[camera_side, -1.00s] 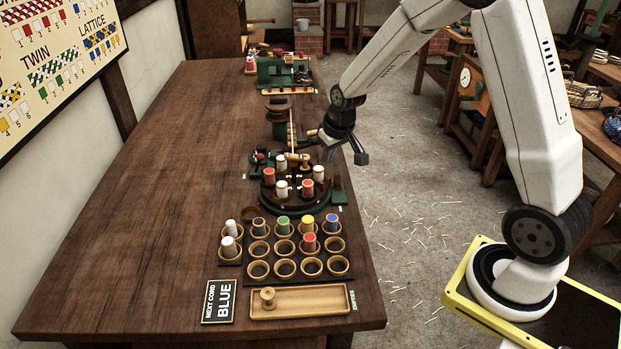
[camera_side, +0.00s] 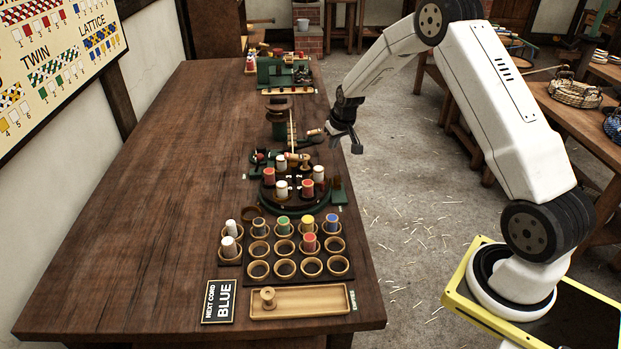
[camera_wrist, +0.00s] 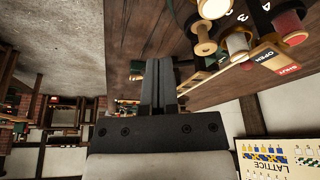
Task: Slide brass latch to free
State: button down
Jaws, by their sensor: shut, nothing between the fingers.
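My gripper (camera_side: 355,146) is shut and empty, in the air by the right edge of the table, beside the green braiding machine (camera_side: 338,190). In the wrist view its two dark fingers (camera_wrist: 158,88) lie together, pointing toward the table edge. I cannot clearly make out the brass latch in either view. White and red bobbins stand on the machine, among them a red one (camera_side: 308,187).
A rack (camera_side: 271,257) of round cups holds several coloured bobbins. A wooden tray (camera_side: 315,302) with one bare spool lies in front, beside a sign (camera_side: 221,302) reading NEXT CORD BLUE. Another green machine (camera_side: 275,72) stands at the back. The table's left half is clear.

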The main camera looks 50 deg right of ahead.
aim_at(333, 183)
jog(key=shift+w+f, duration=0.1)
jog(key=shift+f, duration=0.05)
jog(key=shift+x, duration=4.9)
jog(key=shift+s+a, duration=0.3)
jog(key=shift+s, duration=0.65)
jog(key=shift+s+a, duration=0.3)
jog(key=shift+s, duration=0.65)
jog(key=shift+a, duration=0.1)
jog(key=shift+s+a, duration=1.55)
jog(key=shift+s, duration=0.1)
jog(key=v, duration=0.8)
